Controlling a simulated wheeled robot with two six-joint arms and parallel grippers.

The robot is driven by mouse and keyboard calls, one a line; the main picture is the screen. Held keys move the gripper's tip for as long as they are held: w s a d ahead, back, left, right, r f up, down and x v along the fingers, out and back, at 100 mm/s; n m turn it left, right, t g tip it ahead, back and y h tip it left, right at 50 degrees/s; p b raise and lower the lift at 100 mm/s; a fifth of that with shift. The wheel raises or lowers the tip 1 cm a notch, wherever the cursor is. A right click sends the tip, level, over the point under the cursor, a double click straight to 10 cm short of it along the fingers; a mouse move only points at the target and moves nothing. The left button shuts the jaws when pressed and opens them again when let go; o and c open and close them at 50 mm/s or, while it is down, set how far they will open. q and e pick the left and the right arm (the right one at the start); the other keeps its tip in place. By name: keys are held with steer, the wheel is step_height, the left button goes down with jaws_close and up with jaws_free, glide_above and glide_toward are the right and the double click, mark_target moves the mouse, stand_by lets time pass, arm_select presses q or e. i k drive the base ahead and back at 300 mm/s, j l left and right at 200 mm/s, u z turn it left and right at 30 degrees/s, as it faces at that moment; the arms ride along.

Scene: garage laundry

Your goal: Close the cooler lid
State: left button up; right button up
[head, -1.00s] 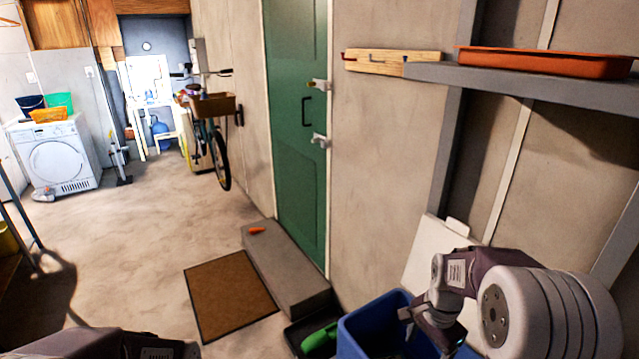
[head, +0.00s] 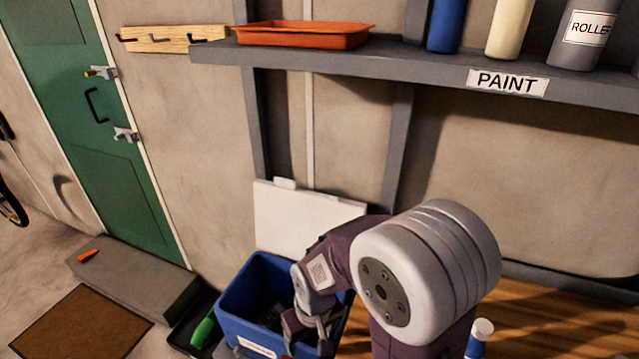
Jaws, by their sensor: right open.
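The cooler is a blue box (head: 233,325) at the bottom centre of the head view, with a pale label on its front. Its white lid (head: 290,222) stands open, upright behind the box and close to the wall. My right gripper (head: 308,338) is open and low at the right part of the box, in front of the lid. My right arm hides the right side of the box and the lower right of the lid. I cannot tell whether the fingers touch the box. Dark contents show inside the box. My left gripper is out of view.
A grey shelf (head: 390,74) with an orange tray (head: 303,36) and several bottles runs above the lid. A wooden worktop (head: 560,325) lies to the right, with a white-capped bottle (head: 479,338). A green object (head: 203,332) lies in a dark tray left of the cooler.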

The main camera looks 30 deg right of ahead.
mark_target(289, 220)
steer(key=z, duration=1)
steer(key=i+j+z, duration=0.2)
steer(key=j+z, duration=0.15)
steer(key=j, duration=0.4)
steer(key=j+z, duration=0.4)
steer(key=j, duration=0.35)
steer(key=j+z, duration=0.35)
steer(key=j, duration=0.45)
